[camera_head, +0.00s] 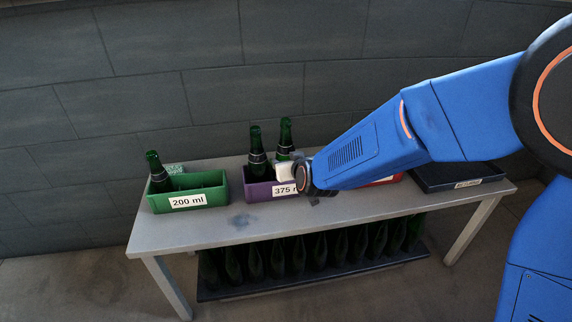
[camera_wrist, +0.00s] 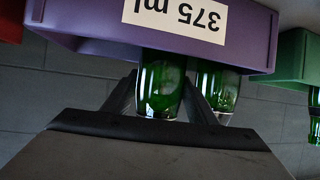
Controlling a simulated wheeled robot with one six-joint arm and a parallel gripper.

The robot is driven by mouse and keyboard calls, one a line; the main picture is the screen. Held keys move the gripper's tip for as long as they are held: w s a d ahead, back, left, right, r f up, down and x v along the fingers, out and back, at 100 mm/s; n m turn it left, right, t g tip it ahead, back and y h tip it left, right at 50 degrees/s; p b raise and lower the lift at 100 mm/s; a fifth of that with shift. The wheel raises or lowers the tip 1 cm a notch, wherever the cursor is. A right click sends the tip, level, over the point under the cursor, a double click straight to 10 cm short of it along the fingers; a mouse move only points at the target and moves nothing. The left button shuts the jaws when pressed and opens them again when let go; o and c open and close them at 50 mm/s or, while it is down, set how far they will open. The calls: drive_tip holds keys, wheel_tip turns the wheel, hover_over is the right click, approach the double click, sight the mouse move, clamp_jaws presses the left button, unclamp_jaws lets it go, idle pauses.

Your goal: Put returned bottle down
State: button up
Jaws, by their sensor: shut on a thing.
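My gripper (camera_head: 286,172) is at the purple 375 ml bin (camera_wrist: 95,38), on the bench in the head view. In the wrist view its fingers (camera_wrist: 163,88) close on either side of a green bottle (camera_wrist: 160,92). The bin's front wall hides the lower ends of both bottles in the wrist view, so I cannot tell whether the held bottle touches the bin floor.
A green 200 ml bin (camera_head: 216,201) with a bottle (camera_head: 157,172) stands at the left of the grey bench (camera_head: 290,222). A red bin (camera_head: 384,181) is mostly behind my arm. A dark tray (camera_head: 430,184) lies at the right. Several bottles (camera_head: 298,256) fill the lower shelf.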

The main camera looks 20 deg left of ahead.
drive_tip(key=shift+f, duration=0.65)
drive_tip(key=shift+f, duration=0.15)
drive_tip(key=o, duration=1.2)
drive_tip(key=shift+c, duration=0.2)
drive_tip(key=v, duration=1.2)
drive_tip(key=shift+d, duration=0.1)
